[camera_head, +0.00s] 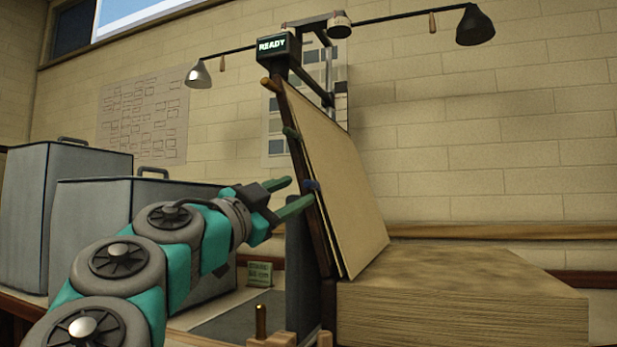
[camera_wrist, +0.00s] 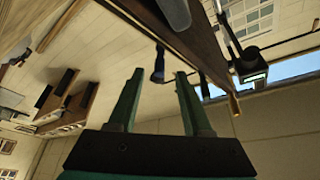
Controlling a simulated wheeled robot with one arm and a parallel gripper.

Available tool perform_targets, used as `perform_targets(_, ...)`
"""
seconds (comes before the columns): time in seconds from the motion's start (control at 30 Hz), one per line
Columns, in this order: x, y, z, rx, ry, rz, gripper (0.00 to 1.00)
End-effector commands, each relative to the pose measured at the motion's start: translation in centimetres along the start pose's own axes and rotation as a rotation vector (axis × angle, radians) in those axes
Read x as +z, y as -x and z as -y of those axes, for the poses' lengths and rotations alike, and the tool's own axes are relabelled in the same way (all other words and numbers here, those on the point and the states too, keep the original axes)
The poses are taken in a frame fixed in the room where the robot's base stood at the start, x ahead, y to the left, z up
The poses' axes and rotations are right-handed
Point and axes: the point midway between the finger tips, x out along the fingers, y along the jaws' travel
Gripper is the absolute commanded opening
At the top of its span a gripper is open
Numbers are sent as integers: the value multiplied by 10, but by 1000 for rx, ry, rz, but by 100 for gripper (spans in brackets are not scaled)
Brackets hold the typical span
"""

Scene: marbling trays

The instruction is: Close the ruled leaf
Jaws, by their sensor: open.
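A set of large leaves (camera_head: 345,190) stands steeply raised, leaning a little left at the top, with a dark edge and a tan face to the right. I cannot tell which leaf is ruled; no lines are readable. My gripper (camera_head: 300,192) is open and empty, with green fingers beside the leaf edge near the blue tab. In the wrist view, the dark edge (camera_wrist: 205,50) passes beyond the open fingers (camera_wrist: 160,74); contact is unclear.
A thick tan block or stack (camera_head: 460,300) lies right of the leaves. A post carries a READY display (camera_head: 273,46) and lamps (camera_head: 475,25) above. Grey boxes (camera_head: 100,240) stand left behind my arm. A small green sign (camera_head: 259,274) stands below my gripper.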

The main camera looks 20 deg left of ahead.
Motion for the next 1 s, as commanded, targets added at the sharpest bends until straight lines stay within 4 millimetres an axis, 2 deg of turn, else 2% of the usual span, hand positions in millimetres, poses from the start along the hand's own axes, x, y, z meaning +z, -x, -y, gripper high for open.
perform_targets(0.1, -4, -21, 3, 1, 1, 0, 50)
perform_targets(0.3, -4, -50, 2, 4, 1, -1, 50)
perform_targets(0.43, -2, -56, 0, 1, 1, 0, 50)
perform_targets(0.67, 0, -56, 0, 1, 1, 0, 48)
perform_targets(1.0, -1, -56, 0, 1, 1, 0, 10)
